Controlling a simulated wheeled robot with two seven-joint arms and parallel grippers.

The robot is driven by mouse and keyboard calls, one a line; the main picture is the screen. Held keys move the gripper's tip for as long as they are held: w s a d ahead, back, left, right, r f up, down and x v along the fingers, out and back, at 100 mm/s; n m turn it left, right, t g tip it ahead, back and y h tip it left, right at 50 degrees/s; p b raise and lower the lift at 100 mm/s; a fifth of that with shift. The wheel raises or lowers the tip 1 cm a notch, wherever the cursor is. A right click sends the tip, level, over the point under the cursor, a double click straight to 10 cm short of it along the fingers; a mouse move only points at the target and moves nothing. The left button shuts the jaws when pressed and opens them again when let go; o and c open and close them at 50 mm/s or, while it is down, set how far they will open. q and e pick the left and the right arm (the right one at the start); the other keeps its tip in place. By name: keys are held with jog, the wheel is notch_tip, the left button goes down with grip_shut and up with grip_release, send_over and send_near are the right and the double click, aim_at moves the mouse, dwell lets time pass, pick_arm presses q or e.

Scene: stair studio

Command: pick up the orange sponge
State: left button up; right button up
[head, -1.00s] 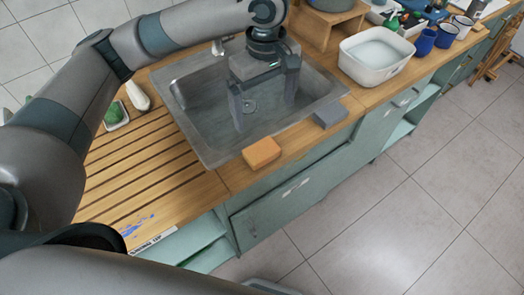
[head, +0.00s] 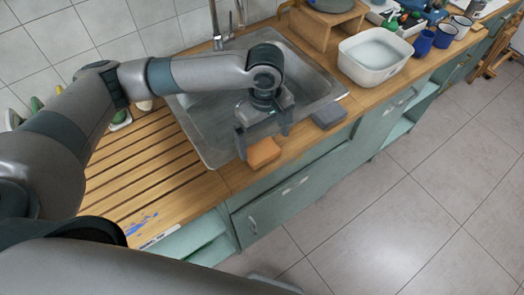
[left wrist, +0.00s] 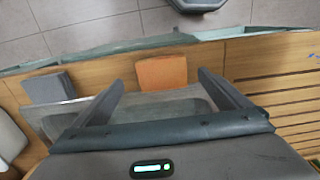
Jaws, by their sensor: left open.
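The orange sponge (head: 264,153) lies on the wooden counter at the front edge of the sink. It also shows in the left wrist view (left wrist: 162,72), ahead of the fingertips and between their lines, nearer the right finger. My left gripper (head: 263,143) is open and empty, over the front part of the sink close to the sponge. In the head view its left finger overlaps the sponge's left edge; the fingers are not around the sponge in the wrist view (left wrist: 158,82). My right gripper is not in view.
A grey sponge-like block (head: 329,115) lies on the counter to the right of the orange sponge. The steel sink (head: 205,125) is behind. The slatted drainboard (head: 150,165) at left is largely clear.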

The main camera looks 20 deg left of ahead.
aim_at(262, 150)
pick_arm(q)
jog(key=shift+a+f+p, duration=0.2)
jog(key=shift+f+p, duration=0.2)
jog(key=shift+f, duration=0.15)
jog(key=f+p, duration=0.1)
jog(key=f, duration=0.2)
jog(key=shift+a, duration=0.2)
jog(key=shift+f, duration=0.55)
jog(key=c, duration=1.1)
